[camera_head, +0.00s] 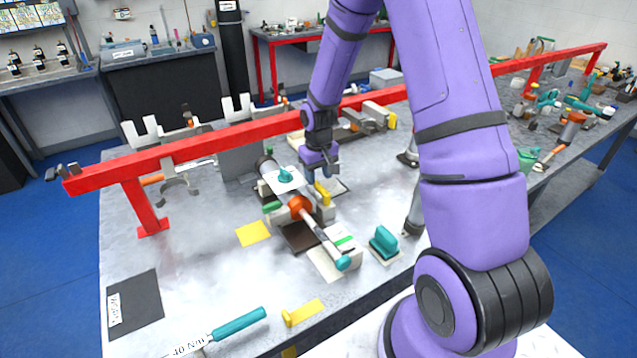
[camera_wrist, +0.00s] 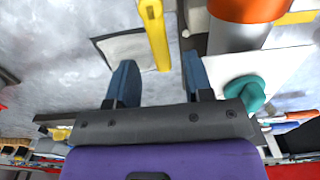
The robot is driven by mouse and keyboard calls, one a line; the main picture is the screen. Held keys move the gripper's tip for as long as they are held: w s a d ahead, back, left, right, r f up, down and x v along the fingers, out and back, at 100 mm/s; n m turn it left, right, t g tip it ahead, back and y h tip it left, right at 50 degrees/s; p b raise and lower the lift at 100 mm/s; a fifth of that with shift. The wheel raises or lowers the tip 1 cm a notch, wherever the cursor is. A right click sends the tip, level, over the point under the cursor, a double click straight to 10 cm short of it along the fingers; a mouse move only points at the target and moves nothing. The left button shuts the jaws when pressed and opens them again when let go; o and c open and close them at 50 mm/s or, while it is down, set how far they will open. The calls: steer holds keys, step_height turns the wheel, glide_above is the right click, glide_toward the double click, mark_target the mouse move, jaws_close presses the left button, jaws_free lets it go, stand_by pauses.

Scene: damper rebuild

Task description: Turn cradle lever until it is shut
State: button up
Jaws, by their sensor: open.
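The cradle lever appears to be the yellow bar (camera_head: 322,193) beside the damper on the bench; it also shows in the wrist view (camera_wrist: 155,35), where it runs from the top edge down to between the fingertips. My gripper (camera_head: 321,172) is above the lever, pointing down. In the wrist view my gripper (camera_wrist: 160,75) has its two blue fingers apart, with gaps on both sides of the lever and no visible contact. The damper's orange part (camera_head: 300,206) and grey body (camera_wrist: 238,38) lie to the right in the wrist view. The cradle is partly hidden.
A teal knob (camera_head: 286,176) on a white plate (camera_wrist: 290,70) is close to my right finger in the wrist view. A red rail (camera_head: 235,133) crosses behind my gripper. A teal-handled block (camera_head: 384,242) stands at right.

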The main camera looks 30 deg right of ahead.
mark_target(319, 185)
steer(key=shift+f, duration=1.55)
jaws_close()
